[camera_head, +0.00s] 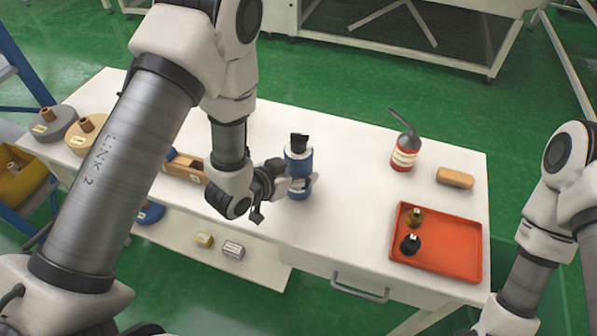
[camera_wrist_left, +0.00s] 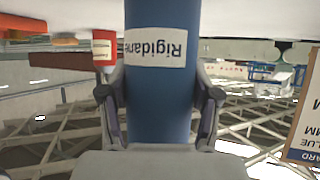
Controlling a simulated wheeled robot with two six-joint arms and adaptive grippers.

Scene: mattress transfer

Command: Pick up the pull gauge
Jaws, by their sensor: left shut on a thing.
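A blue cylinder (camera_head: 298,163) with a black top and a pale label stands upright at the middle of the white table. My left gripper (camera_head: 285,185) reaches it from the left and is shut around its lower part. In the left wrist view the blue cylinder (camera_wrist_left: 158,95) lies between the two fingers (camera_wrist_left: 160,110), and its label reads "Rigidane" upside down. I cannot tell whether its base touches the table. I cannot make out a pull gauge for certain. My right gripper is out of view.
An orange tray (camera_head: 455,245) holds a dark yellow and a black item. A wooden box (camera_head: 185,168) lies left, partly behind my arm. Bare table surrounds the cylinder.

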